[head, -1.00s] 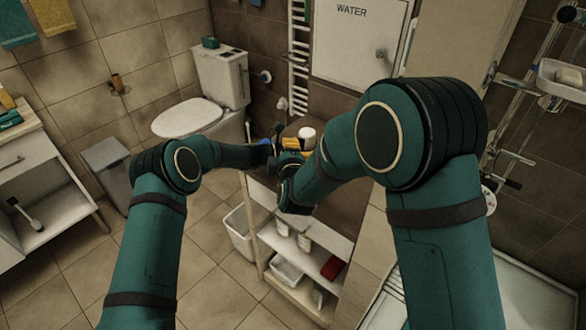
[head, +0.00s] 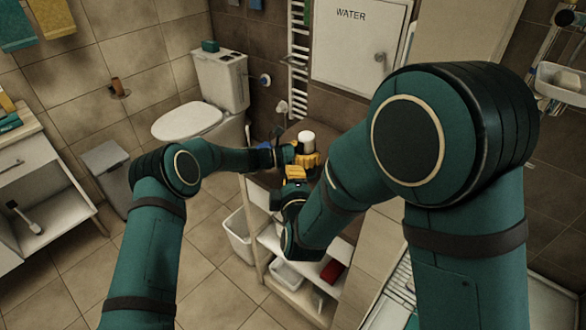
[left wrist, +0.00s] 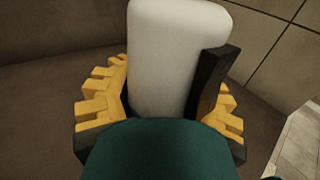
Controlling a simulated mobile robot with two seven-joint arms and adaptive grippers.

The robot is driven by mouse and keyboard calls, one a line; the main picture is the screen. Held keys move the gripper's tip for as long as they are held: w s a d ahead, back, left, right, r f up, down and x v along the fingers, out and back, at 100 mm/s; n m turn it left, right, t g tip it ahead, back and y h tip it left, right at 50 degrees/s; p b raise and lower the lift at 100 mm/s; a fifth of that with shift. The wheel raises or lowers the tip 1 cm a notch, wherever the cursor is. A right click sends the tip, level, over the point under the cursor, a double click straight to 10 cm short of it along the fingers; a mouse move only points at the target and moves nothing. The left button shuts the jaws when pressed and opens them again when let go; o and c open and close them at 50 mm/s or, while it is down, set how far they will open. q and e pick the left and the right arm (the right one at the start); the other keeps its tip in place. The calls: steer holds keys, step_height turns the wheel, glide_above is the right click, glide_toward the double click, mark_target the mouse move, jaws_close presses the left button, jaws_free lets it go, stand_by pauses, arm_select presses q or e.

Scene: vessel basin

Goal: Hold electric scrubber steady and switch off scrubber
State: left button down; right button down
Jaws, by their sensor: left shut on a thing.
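The electric scrubber shows as a pale, white upright body (head: 306,137) above the wooden shelf unit in the head view. In the left wrist view its pale body (left wrist: 175,50) fills the middle, between yellow-and-black fingers. My left gripper (head: 307,157) is shut on the scrubber; it also shows in the left wrist view (left wrist: 165,95). My right gripper (head: 295,174) is just below and in front of it, its yellow fingers small and partly hidden. I cannot tell whether it is open or touching the scrubber. The scrubber's switch is not visible.
The wooden shelf unit (head: 268,288) has bins and a red item (head: 332,270) on its lower shelves. A toilet (head: 187,122) stands behind to the left and a white WATER cabinet (head: 350,50) behind.

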arm_select(q)
steer(key=shift+c, duration=1.8)
jaws_free()
steer(key=shift+a, duration=0.1)
